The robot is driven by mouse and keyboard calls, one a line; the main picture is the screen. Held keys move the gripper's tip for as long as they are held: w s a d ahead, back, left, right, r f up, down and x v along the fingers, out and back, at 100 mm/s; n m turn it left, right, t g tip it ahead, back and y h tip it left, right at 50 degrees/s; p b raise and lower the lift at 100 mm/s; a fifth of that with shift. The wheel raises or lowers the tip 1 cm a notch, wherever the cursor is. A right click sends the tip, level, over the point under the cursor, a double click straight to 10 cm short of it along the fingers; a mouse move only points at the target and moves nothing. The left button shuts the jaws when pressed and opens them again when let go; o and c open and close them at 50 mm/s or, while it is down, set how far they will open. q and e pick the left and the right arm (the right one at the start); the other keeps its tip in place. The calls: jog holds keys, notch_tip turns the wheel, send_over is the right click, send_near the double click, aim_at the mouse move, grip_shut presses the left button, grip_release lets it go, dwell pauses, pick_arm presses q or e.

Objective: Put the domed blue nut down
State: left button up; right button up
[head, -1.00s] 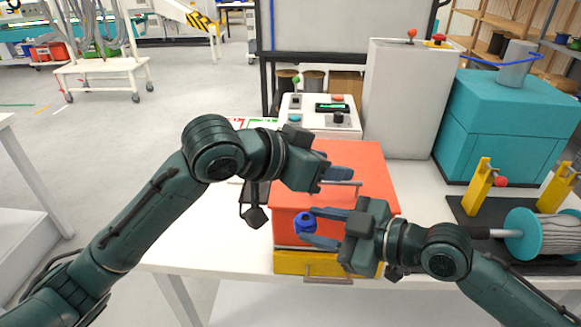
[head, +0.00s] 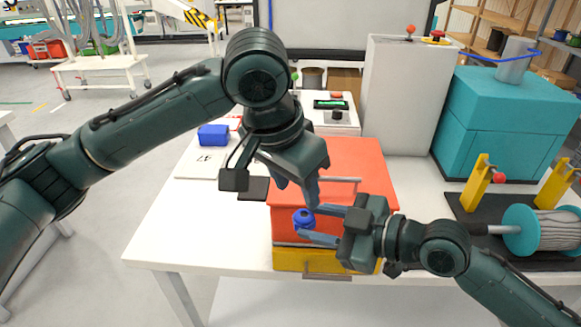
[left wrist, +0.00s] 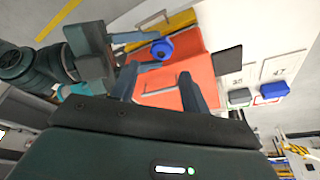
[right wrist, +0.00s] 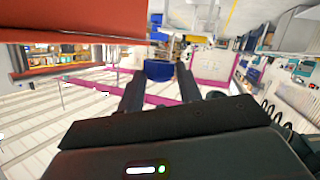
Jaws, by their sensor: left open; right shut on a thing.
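The domed blue nut (head: 303,219) is held between the fingertips of my right gripper (head: 312,224), in front of the orange box's face. It shows in the left wrist view (left wrist: 162,49) and, as a dark blue shape, in the right wrist view (right wrist: 158,70). My right gripper is shut on it and comes in from the right. My left gripper (head: 298,192) is open and empty, its fingers pointing down just above the nut. In the left wrist view the nut lies beyond the gap between my left fingers (left wrist: 160,85), apart from them.
The orange box (head: 365,165) with a bar handle on top stands above a yellow drawer (head: 290,260) on the white table (head: 160,225). A blue block (head: 213,135) sits on a numbered board at the left. A cable reel (head: 520,230) stands at the right.

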aim_at(305, 215)
pick_arm(q)
jog(key=x, duration=0.8)
jog(key=shift+c, duration=0.6)
jog(key=shift+d, duration=0.1)
jog(key=c, duration=0.6)
jog(key=shift+c, duration=0.4)
pick_arm(e)
jog(key=o, duration=1)
jog(key=shift+d, duration=0.1)
